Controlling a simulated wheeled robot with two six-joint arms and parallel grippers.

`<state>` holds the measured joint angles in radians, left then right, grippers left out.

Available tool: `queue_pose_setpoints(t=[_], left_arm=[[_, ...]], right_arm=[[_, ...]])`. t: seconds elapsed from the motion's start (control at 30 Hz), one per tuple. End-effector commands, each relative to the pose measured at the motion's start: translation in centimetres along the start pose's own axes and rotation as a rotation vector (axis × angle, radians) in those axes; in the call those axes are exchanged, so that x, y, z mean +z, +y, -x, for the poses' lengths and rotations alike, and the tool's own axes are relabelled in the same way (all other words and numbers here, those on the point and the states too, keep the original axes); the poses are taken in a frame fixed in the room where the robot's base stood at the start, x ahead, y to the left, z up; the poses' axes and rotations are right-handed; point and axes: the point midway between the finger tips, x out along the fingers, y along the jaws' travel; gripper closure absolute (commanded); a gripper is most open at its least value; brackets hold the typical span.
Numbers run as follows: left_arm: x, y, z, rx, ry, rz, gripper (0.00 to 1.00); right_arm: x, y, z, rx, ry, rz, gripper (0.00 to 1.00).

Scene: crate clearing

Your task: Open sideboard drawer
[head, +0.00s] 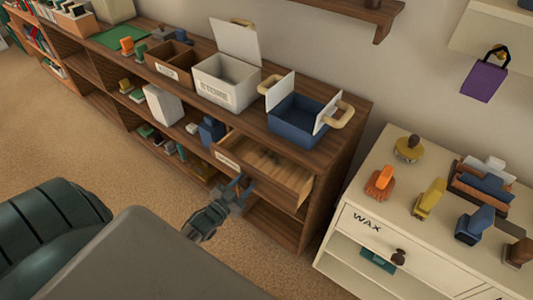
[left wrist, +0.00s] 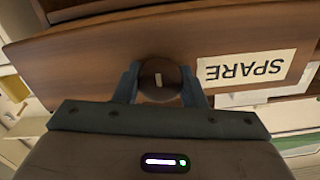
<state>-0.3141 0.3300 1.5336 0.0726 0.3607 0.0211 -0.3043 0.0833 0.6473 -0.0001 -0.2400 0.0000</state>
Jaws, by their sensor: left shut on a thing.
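The drawer (head: 268,160) of the long wooden sideboard (head: 359,118) is pulled out, and its bare wooden inside shows from above. Its front (left wrist: 85,58) fills the left wrist view, with a white label reading SPARE (left wrist: 258,68) to the right of a round dark knob (left wrist: 159,76). My left gripper (head: 241,186) is at the drawer front in the head view. In the left wrist view its two fingers (left wrist: 159,88) are shut on the knob, one on each side. My right gripper is not in view.
On the sideboard top stand a blue bin (head: 298,117), a white STORE box (head: 225,88) and a brown divided box (head: 170,62). A white cabinet (head: 347,240) with a WAX drawer stands close at the right. Carpet floor (head: 130,190) is clear in front.

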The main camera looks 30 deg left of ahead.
Motion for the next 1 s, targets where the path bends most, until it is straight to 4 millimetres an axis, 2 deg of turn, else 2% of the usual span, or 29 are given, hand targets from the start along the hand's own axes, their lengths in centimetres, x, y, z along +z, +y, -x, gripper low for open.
queue_pose_setpoints(t=[0.03, 0.3, 0.73, 1.0], left_arm=[[-0.1, 0.0, 0.7, 0.0, -0.004, 0.001, 0.86], [-0.1, 0.0, 3.2, 0.0, -0.002, 0.0, 0.86], [0.0, 0.0, 3.7, 0.0, -0.002, 0.0, 0.86], [-0.1, 0.0, 6.5, 0.001, -0.005, -0.001, 0.86]], right_arm=[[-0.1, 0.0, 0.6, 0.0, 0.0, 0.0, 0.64], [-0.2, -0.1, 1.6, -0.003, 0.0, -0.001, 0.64], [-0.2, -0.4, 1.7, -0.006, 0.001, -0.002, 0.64], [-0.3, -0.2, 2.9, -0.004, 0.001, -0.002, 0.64]])
